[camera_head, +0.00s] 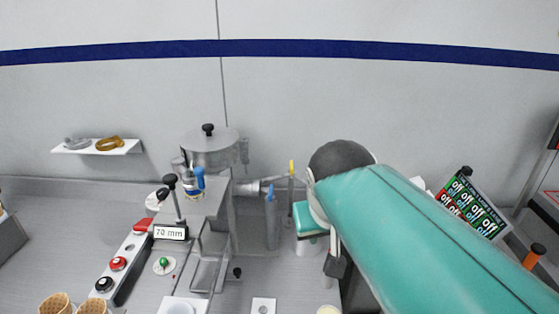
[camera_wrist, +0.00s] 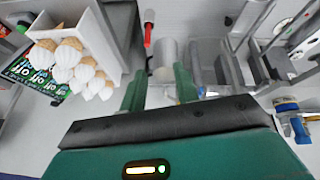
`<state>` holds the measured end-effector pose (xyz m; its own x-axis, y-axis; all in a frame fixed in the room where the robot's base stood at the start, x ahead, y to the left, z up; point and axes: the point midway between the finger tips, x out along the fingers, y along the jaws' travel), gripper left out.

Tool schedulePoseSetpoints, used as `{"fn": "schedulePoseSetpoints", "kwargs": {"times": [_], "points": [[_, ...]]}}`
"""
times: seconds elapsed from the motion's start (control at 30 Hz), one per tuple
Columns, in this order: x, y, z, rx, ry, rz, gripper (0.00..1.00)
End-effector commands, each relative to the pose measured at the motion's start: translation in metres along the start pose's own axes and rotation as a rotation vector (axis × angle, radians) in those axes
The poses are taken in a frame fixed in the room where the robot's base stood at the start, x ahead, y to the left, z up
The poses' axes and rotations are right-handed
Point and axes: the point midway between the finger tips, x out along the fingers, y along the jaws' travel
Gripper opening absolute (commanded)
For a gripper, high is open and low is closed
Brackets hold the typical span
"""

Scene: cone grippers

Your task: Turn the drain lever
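No lever is labelled as the drain lever, so I cannot tell which one it is. A yellow-tipped lever (camera_head: 291,168) stands upright by a horizontal metal pipe (camera_head: 247,188) on the grey machine (camera_head: 208,155). A blue-tipped lever (camera_head: 270,190) stands just left of it. My gripper (camera_wrist: 158,88) has its two green fingers apart, with nothing visibly held between them. A pale metal cylinder (camera_wrist: 165,58) lies beyond the fingers in the wrist view. A red-tipped handle (camera_wrist: 148,30) stands above the left finger there. In the head view my arm hides the fingertips.
A control strip with red and black buttons (camera_head: 118,264) and a "70 mm" display (camera_head: 170,232) stand left of the machine. A sign with "off" rows (camera_head: 470,205) is at right. Several cones in a white holder (camera_wrist: 75,40) are left in the wrist view.

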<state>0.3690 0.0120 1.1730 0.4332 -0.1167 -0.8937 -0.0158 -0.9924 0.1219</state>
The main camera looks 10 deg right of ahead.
Motion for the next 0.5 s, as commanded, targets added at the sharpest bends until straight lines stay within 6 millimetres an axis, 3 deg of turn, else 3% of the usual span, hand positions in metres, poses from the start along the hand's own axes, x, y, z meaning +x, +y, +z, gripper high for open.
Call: {"fn": "schedulePoseSetpoints", "kwargs": {"times": [0.03,0.1,0.5], "points": [[0.000,-0.003,-0.024,-0.007,-0.010,0.016,0.31],[0.000,-0.009,-0.053,-0.017,-0.021,0.033,0.31],[0.026,-0.030,-0.207,0.015,-0.054,0.026,0.31]]}}
